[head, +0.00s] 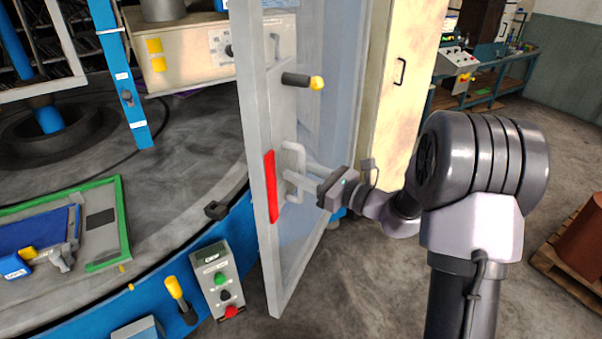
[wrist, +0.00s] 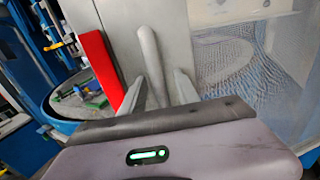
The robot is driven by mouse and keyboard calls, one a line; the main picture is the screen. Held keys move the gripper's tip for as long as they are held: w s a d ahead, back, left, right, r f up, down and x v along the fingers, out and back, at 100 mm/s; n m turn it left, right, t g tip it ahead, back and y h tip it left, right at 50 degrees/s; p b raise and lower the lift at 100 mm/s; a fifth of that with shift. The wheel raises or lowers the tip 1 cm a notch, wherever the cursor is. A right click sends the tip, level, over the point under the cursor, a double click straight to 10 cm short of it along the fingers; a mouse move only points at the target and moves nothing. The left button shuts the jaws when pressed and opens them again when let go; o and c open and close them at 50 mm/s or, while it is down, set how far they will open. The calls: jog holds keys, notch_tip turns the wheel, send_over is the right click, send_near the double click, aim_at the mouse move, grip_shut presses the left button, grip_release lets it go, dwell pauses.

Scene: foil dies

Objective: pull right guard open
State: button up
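The right guard (head: 258,120) is a tall grey-framed door with a clear panel, standing angled out from the round machine in the head view. Its frame also fills the middle of the wrist view (wrist: 112,20). A pale bar handle (head: 291,158) is on the frame beside a red strip (head: 270,187). My gripper (head: 297,170) is at the handle, reaching from the right. In the wrist view the handle (wrist: 150,60) stands between my two fingers (wrist: 158,78). The fingers are apart, with a visible gap on the handle's right side. The lower handle is partly hidden.
A control box with green, black and red buttons (head: 219,281) and a yellow-tipped lever (head: 178,295) stand left of the guard's lower edge. A beige cabinet (head: 405,60) is behind the guard. A pallet (head: 570,270) lies at right. The floor between is clear.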

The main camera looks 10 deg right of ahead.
grip_shut()
dwell(1.4)
